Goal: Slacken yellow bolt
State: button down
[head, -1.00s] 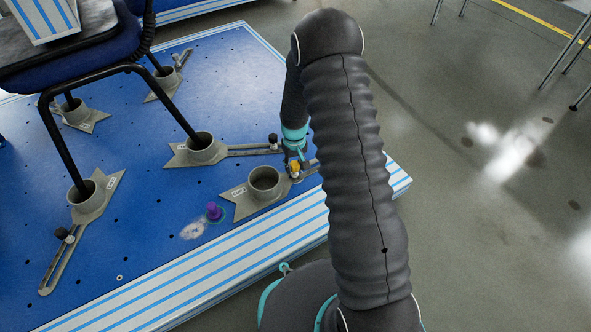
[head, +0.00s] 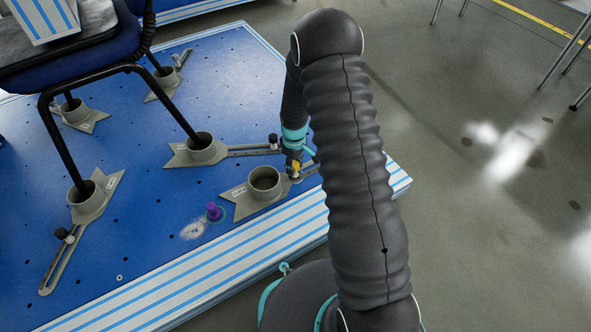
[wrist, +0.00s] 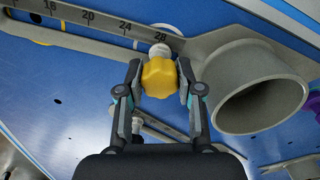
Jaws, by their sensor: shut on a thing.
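The yellow bolt (wrist: 159,77) has a lobed knob head and sits at the slotted, numbered arm (wrist: 100,25) of a grey clamp. In the wrist view my gripper (wrist: 160,82) has one finger on each side of the yellow head and is shut on it. In the head view the yellow bolt (head: 296,166) shows only in part beneath my gripper (head: 295,168), beside the empty grey cup (head: 264,181) of the same clamp. The contact between fingers and head is partly hidden in the head view.
The cup (wrist: 250,80) stands close on the right in the wrist view. A purple knob (head: 214,211) is on the blue platform (head: 150,235) nearby. A blue chair (head: 75,50) stands with its legs in other grey clamps. The floor at right is mostly open.

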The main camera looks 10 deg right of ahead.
jog(key=shift+s, duration=0.1)
jog(key=n, duration=0.4)
dwell(0.3)
jog(key=c, duration=0.8)
grip_release()
jog(key=shift+o, duration=0.2)
jog(key=m, duration=0.3)
jog(key=shift+m, duration=0.4)
